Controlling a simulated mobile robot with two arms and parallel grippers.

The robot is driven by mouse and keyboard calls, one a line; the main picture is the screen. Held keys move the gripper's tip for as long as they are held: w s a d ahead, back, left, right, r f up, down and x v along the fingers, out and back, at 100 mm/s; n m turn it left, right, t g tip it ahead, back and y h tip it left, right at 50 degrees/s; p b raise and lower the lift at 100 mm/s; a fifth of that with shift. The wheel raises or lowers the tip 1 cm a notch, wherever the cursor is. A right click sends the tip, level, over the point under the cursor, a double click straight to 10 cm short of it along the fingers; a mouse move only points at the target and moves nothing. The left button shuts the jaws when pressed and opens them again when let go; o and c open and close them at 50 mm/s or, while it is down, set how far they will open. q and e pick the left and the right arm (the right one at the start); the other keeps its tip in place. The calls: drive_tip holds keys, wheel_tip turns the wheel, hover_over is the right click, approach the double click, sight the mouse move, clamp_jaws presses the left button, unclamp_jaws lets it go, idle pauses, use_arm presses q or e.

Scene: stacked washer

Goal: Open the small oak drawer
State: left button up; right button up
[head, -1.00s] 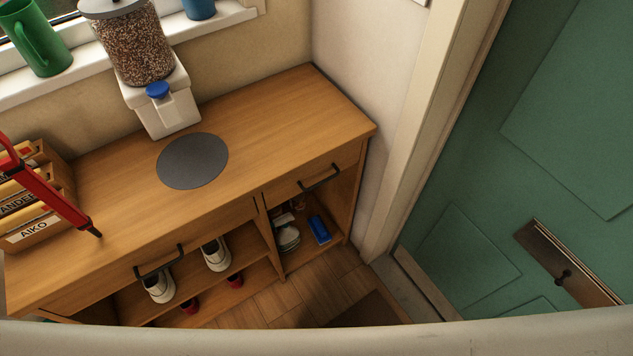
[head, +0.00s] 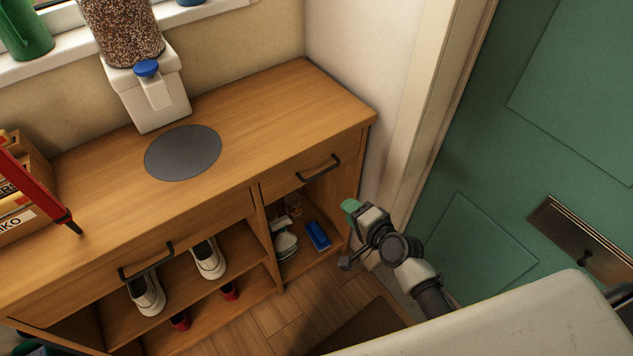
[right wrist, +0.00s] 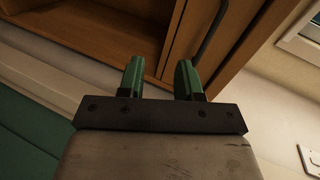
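The small oak drawer (head: 292,183) is at the right end of the oak cabinet, above an open cubby. It looks shut, and its dark bar handle (head: 318,168) faces me. In the right wrist view, the drawer front (right wrist: 226,62) and its dark handle (right wrist: 211,32) lie beyond the fingers. My right gripper (head: 352,208) is below and to the right of the handle, clear of it. In the right wrist view, its green fingers (right wrist: 160,78) stand apart with nothing between them. My left gripper is not in view.
A wider drawer with its own handle (head: 146,262) is at the left. A grain dispenser (head: 152,95), grey round mat (head: 183,153) and red object (head: 38,190) are on the cabinet top. The green door (head: 540,150) and white wall bound the right side.

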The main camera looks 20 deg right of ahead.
drive_tip(key=m+t+y, duration=0.1)
approach(323, 173)
drive_tip(key=f, duration=0.1)
drive_tip(key=x, duration=0.3)
drive_tip(key=b+x, duration=0.1)
drive_tip(key=x, duration=0.6)
drive_tip(key=shift+w+d+r+b, duration=0.1)
drive_tip(key=shift+w+r+b, duration=0.15)
drive_tip(key=shift+b, duration=0.05)
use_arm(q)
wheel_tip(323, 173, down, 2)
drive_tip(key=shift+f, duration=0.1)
use_arm(e)
clamp_jaws()
